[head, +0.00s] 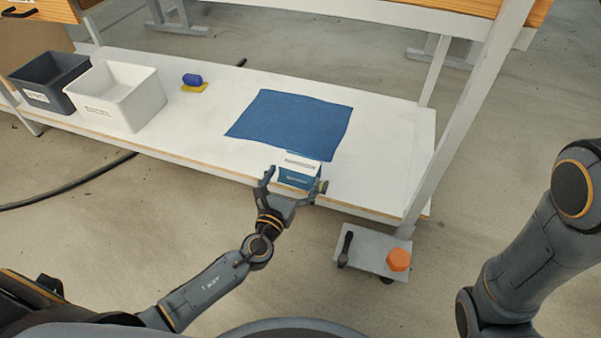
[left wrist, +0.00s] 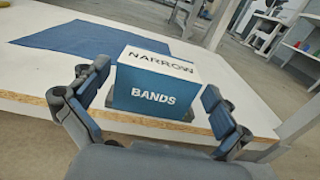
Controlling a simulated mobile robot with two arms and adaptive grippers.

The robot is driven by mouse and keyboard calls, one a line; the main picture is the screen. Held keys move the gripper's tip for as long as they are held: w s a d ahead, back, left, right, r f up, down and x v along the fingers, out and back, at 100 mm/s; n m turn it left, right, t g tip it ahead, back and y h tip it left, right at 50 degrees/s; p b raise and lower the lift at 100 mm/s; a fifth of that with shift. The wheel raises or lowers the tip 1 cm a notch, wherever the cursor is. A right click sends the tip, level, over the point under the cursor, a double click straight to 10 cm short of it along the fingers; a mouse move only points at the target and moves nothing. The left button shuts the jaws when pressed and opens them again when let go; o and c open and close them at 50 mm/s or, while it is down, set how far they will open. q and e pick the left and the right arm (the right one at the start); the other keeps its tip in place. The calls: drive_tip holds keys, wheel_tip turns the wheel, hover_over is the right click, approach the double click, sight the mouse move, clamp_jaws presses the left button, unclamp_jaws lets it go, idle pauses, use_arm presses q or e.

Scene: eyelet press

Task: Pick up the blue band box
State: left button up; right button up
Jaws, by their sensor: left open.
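The blue band box (head: 299,171) has a white top and blue sides. It stands upright at the front edge of the white shelf, just in front of the blue cloth. In the left wrist view the box (left wrist: 154,88) shows "NARROW" on top and "BANDS" on its front. My left gripper (head: 295,184) is open, with one finger on each side of the box. In the left wrist view its fingers (left wrist: 154,107) stand apart, with gaps visible between them and the box. My right gripper is not in view; only part of that arm shows at the right.
The blue cloth (head: 293,121) lies flat on the shelf (head: 390,130). A white bin (head: 128,100) and a dark bin (head: 47,75) stand at left, near a blue item on a yellow base (head: 193,82). A shelf post rises at right. A small grey platform (head: 368,251) carries an orange piece (head: 398,260).

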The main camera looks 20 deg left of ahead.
sight(304, 156)
use_arm(q)
drive_tip(key=w+b, duration=0.1)
drive_tip(key=w, duration=0.3)
drive_tip(key=shift+w+d, duration=0.15)
drive_tip(key=shift+d, duration=0.05)
drive_tip(key=c, duration=0.9)
